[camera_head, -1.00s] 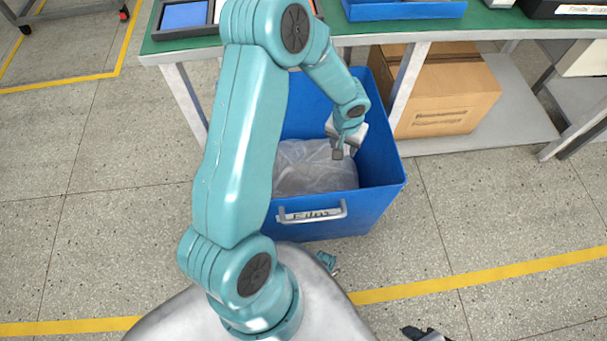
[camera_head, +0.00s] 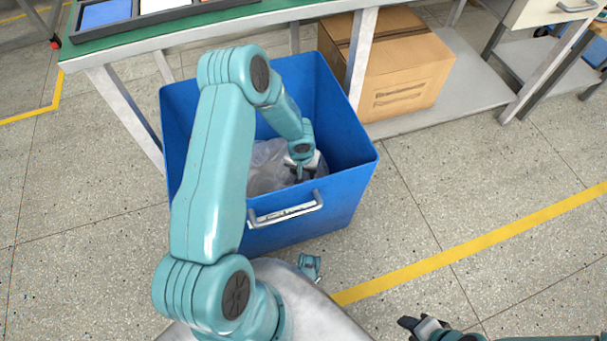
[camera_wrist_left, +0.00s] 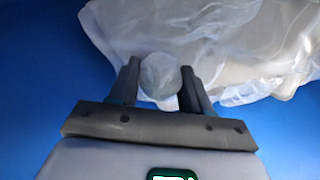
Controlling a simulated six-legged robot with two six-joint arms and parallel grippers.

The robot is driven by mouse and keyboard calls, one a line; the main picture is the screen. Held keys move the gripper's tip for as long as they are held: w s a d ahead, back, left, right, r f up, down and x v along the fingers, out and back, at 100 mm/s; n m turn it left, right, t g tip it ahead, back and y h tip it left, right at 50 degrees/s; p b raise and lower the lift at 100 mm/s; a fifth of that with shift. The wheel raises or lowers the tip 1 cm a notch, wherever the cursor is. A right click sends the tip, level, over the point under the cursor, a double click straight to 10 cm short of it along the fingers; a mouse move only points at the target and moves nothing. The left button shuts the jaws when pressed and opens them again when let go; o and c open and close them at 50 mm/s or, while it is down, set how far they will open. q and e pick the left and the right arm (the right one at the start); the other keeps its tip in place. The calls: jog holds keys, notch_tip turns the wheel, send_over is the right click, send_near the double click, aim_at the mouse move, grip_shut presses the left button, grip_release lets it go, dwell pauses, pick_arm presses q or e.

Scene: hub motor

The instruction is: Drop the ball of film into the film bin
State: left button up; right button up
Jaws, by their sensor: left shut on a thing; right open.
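The blue film bin (camera_head: 345,158) stands on the floor in front of the bench, with a label and a metal handle on its near wall. Clear film (camera_head: 266,170) lies inside it; the crumpled film also shows in the left wrist view (camera_wrist_left: 235,40). My left gripper (camera_head: 301,176) reaches down inside the bin, over the film. In the left wrist view my left gripper (camera_wrist_left: 160,85) is shut on a small ball of film (camera_wrist_left: 160,75), with blue bin wall around. My right gripper (camera_head: 425,325) is open and empty at the lower edge, away from the bin.
A bench with a green top (camera_head: 190,27) stands behind the bin and carries trays. A cardboard box (camera_head: 400,70) sits on its lower shelf (camera_head: 460,100). The speckled floor with a yellow line (camera_head: 480,241) is clear to the right.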

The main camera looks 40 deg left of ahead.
pick_arm(q)
jog(key=shift+f, duration=0.6)
jog(key=shift+f+b, duration=0.15)
jog(key=shift+b, duration=0.15)
jog(key=o, duration=1)
jog(key=shift+r, duration=0.2)
jog(key=shift+r+p, duration=0.35)
jog(key=shift+p, duration=0.15)
jog(key=r+p, duration=0.1)
jog(key=r, duration=0.2)
jog(key=r+p, duration=0.1)
jog(key=r, duration=0.3)
jog(key=s+r+p, duration=0.1)
jog(key=r+p, duration=0.1)
jog(key=r, duration=0.2)
jog(key=shift+s+d+r, duration=0.1)
jog(key=shift+d+r, duration=0.05)
jog(key=shift+d, duration=0.2)
